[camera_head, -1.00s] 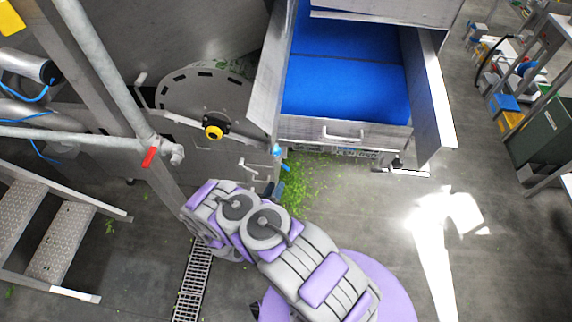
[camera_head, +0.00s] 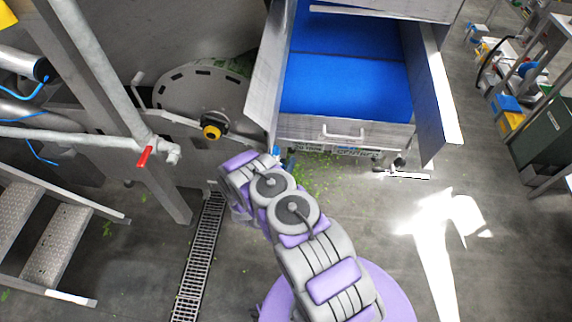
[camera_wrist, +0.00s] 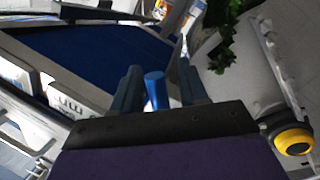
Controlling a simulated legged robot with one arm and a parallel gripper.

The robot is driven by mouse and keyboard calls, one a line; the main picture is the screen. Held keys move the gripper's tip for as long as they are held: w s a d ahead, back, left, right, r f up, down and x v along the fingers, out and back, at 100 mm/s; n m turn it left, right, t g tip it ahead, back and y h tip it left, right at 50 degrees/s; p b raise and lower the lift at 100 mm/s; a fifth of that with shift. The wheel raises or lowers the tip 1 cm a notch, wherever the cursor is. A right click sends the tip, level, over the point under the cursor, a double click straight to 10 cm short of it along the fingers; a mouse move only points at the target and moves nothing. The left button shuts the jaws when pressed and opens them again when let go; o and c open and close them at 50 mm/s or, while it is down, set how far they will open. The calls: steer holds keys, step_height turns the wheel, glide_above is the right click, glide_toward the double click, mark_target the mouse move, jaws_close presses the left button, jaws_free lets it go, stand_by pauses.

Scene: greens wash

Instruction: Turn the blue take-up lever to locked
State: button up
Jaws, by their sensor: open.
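The blue take-up lever (camera_wrist: 155,91) shows in the wrist view as a short blue cylinder with a rounded end. My gripper (camera_wrist: 160,77) is open, with one dark finger on each side of the lever. A gap shows on both sides, so the fingers do not appear closed on it. In the head view a small bit of blue lever (camera_head: 277,151) shows by the lower left corner of the conveyor frame, just beyond my arm's end. My arm mostly hides the gripper there. The lever's base and any locked mark are hidden.
The blue conveyor belt (camera_head: 345,85) lies between metal side walls. A grey disc with a yellow-and-black knob (camera_head: 211,131) stands to the left. A post with a red-handled valve (camera_head: 146,157) and metal steps (camera_head: 60,235) are further left. Green scraps (camera_head: 318,175) lie on the floor.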

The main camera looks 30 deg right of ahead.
jaws_close()
stand_by(0.3)
stand_by(0.3)
